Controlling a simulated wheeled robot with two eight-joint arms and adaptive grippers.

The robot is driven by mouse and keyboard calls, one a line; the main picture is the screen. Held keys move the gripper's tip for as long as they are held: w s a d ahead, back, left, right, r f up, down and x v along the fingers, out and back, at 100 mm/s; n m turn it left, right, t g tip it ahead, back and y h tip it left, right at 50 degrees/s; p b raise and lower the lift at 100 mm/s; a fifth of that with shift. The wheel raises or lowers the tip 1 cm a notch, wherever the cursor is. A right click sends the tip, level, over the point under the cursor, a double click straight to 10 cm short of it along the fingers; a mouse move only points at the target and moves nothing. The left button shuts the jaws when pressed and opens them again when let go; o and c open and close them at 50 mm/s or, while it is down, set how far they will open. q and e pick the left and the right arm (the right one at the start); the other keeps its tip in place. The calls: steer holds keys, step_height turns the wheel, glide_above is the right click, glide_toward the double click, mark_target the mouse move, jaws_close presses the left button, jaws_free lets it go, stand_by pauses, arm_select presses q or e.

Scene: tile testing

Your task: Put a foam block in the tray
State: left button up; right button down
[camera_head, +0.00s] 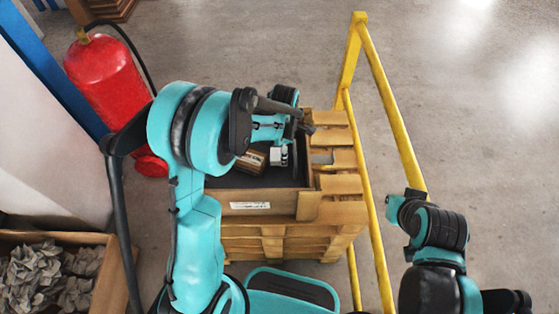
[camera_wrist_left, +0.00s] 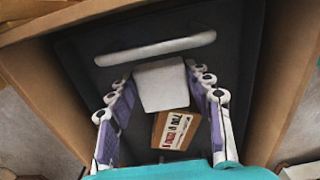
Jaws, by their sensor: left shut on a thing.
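A white foam block (camera_wrist_left: 161,86) sits between the two fingers of my left gripper (camera_wrist_left: 164,115) in the left wrist view, and the gripper is shut on it. In the head view the block (camera_head: 277,156) shows small and partly hidden by my left gripper (camera_head: 284,150). The block is over the dark floor of the tray (camera_wrist_left: 82,62), which lies inside a brown wooden-looking box. I cannot tell whether the block touches the floor. My right arm shows at the right of the head view, but its gripper is not visible.
A small brown carton (camera_wrist_left: 175,130) with a printed label lies in the tray beside the block. The box (camera_head: 232,208) stands on stacked wooden pallets (camera_head: 340,212). A yellow rail (camera_head: 390,110) stands to the right, a red fire extinguisher (camera_head: 105,85) to the left.

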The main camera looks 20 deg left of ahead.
arm_select(q)
step_height(320, 180, down, 3)
steer(key=shift+s+f+b, duration=0.1)
steer(key=shift+f+b, duration=0.05)
steer(key=shift+b, duration=0.4)
steer(key=shift+f, duration=0.35)
steer(key=shift+f, duration=0.1)
steer(key=o, duration=0.7)
steer(key=shift+o, duration=0.2)
